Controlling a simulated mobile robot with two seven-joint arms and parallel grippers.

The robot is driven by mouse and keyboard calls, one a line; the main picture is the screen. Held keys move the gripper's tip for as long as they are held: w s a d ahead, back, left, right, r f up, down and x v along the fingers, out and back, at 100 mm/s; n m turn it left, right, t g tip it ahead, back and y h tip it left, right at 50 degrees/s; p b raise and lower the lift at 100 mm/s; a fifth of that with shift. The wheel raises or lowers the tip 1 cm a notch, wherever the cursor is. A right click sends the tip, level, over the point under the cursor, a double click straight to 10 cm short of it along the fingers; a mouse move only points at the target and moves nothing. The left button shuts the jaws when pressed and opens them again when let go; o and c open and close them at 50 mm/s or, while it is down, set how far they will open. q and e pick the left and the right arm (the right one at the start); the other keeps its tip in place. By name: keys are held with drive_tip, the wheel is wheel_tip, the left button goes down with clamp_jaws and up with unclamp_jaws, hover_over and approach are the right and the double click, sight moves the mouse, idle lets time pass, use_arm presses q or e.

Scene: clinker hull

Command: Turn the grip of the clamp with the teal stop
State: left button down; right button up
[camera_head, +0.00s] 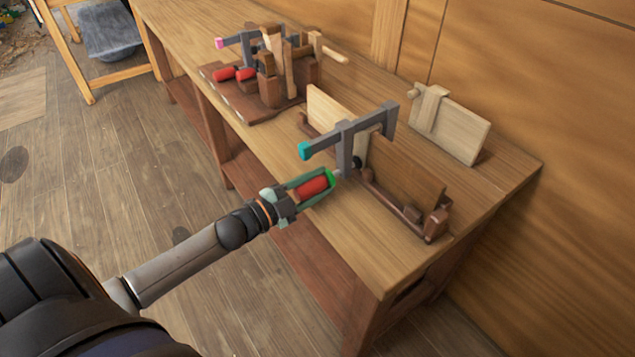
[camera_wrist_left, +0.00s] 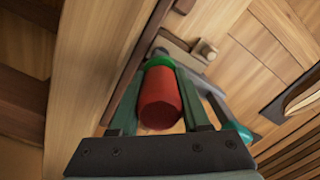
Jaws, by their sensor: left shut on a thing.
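The clamp with the teal stop (camera_head: 345,142) sits over upright planks (camera_head: 405,170) on the workbench. Its bar is grey and its teal stop (camera_head: 305,151) is at the left end. The stop also shows at the right in the left wrist view (camera_wrist_left: 240,131). The clamp's red grip (camera_head: 313,187) with a green collar (camera_head: 331,177) points toward my left arm. My left gripper (camera_head: 309,186) is shut on this red grip. In the left wrist view the red grip (camera_wrist_left: 160,98) lies between the two fingers. My right gripper is not in view.
Another clamp with a pink stop (camera_head: 220,43) and several red grips (camera_head: 235,74) rest on a brown rack at the back. A pale board (camera_head: 450,125) stands at the right. The workbench (camera_head: 345,235) has a clear front strip. A wooden wall is behind.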

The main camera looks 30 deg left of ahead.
use_arm(q)
drive_tip(key=shift+c, duration=1.9)
unclamp_jaws()
drive_tip(key=v, duration=1.2)
drive_tip(key=shift+s, duration=0.25)
